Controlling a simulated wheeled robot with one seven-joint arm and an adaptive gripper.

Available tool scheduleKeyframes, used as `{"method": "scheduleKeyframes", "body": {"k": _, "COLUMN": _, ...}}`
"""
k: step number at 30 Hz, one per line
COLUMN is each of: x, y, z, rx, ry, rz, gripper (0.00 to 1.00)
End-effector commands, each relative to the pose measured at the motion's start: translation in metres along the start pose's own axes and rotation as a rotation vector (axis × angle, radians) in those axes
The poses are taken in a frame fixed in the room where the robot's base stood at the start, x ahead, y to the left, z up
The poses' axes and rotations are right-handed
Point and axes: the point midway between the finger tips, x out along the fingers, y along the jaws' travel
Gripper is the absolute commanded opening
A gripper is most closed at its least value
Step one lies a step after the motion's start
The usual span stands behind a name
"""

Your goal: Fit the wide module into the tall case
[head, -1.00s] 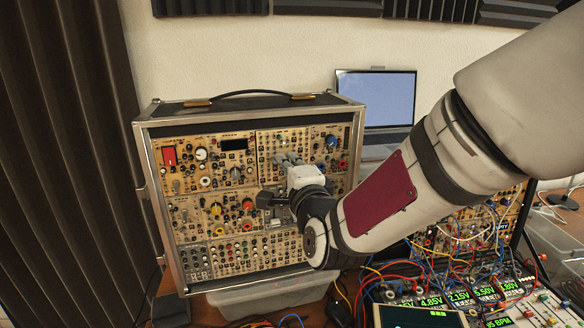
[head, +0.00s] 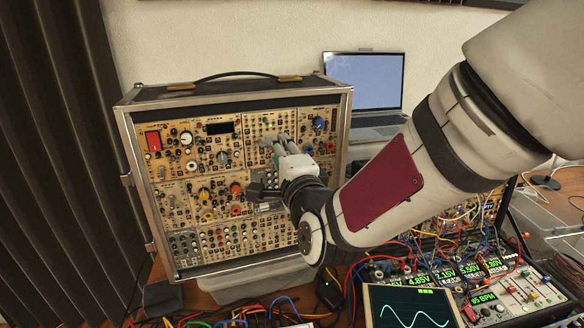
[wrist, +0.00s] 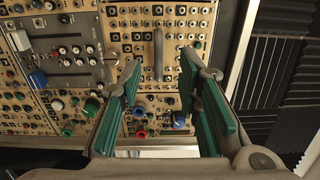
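The tall case (head: 226,92) stands upright with a metal-edged frame, a top handle and rows of tan modules. My gripper (head: 278,146) is at its front, over the upper right part. In the wrist view my gripper (wrist: 160,105) is open, with its teal-padded fingers spread wide and nothing held. Between and beyond the fingers is a tan panel with a grey bar handle (wrist: 158,56) and rows of jacks; the fingers stand apart from the handle. I cannot tell whether this panel is the wide module, or whether it sits flush. My gripper hides part of the case front.
A laptop (head: 362,82) stands behind, right of the case. A patched synth with cables and lit displays (head: 470,270) and a small screen with a waveform (head: 412,305) fill the front right. Loose cables lie below. Dark foam (head: 45,150) lines the left.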

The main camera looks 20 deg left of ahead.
Motion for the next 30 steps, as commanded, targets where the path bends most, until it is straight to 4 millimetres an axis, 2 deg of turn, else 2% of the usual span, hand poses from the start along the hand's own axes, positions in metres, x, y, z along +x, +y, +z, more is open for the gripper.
{"method": "scheduleKeyframes", "body": {"k": 6, "x": -0.046, "y": -0.001, "z": 0.0, "rx": -0.002, "ry": 0.0, "rz": -0.001, "gripper": 0.31}}
{"method": "scheduleKeyframes", "body": {"k": 12, "x": -0.076, "y": -0.001, "z": 0.0, "rx": -0.001, "ry": 0.0, "rz": -0.002, "gripper": 0.31}}
{"method": "scheduleKeyframes", "body": {"k": 18, "x": -0.087, "y": 0.0, "z": 0.0, "rx": 0.0, "ry": -0.001, "rz": -0.001, "gripper": 0.31}}
{"method": "scheduleKeyframes", "body": {"k": 30, "x": -0.087, "y": -0.001, "z": -0.001, "rx": -0.008, "ry": 0.002, "rz": 0.003, "gripper": 0.31}}
